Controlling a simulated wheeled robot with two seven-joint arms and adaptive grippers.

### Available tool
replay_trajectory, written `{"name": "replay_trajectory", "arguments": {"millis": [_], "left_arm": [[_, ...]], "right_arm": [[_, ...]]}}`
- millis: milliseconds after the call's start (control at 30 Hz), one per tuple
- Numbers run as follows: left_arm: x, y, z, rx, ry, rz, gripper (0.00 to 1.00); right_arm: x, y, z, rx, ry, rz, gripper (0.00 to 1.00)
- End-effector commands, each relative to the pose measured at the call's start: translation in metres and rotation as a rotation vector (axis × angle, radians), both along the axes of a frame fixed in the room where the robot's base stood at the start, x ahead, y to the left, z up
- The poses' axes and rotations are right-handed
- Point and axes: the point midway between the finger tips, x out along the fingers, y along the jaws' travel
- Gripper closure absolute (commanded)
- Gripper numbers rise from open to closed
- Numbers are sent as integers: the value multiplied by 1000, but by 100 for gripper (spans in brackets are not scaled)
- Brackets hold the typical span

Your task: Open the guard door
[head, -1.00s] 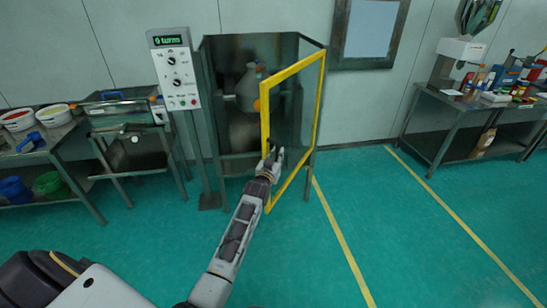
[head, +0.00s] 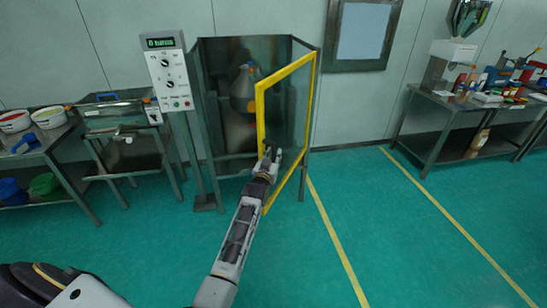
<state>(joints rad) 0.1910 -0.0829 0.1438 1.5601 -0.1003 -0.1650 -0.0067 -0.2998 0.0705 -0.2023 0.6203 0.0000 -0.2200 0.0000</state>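The guard door (head: 287,76) has a yellow frame and a clear panel. It stands partly open on the front of the dark sieve enclosure (head: 213,110), with its right edge at the enclosure's right post and its left edge swung out toward me. My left gripper (head: 272,155) is at the lower part of the door, close to its left upright. Its two fingers look apart with nothing between them. I cannot tell whether it touches the door. The sieve machine (head: 240,125) shows inside the enclosure, partly behind the door. My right gripper is not in view.
A control panel (head: 168,80) on a post stands left of the enclosure. Cluttered benches stand at the far left (head: 60,140) and right (head: 440,107). The green floor (head: 370,240) right of the door is clear, with yellow lines.

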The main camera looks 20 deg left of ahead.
Motion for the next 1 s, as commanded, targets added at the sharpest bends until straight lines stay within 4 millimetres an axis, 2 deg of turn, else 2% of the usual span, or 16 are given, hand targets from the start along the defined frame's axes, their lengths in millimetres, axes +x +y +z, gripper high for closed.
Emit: {"name": "replay_trajectory", "arguments": {"millis": [333, 567, 1000], "left_arm": [[0, 0, -1, -2, 1, 0, 63], [-4, -1, -1, -3, 2, -1, 63], [-35, -6, -2, -3, 3, -1, 63]], "right_arm": [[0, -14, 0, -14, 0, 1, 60], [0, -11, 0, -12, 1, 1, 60], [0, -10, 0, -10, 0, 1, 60]]}}
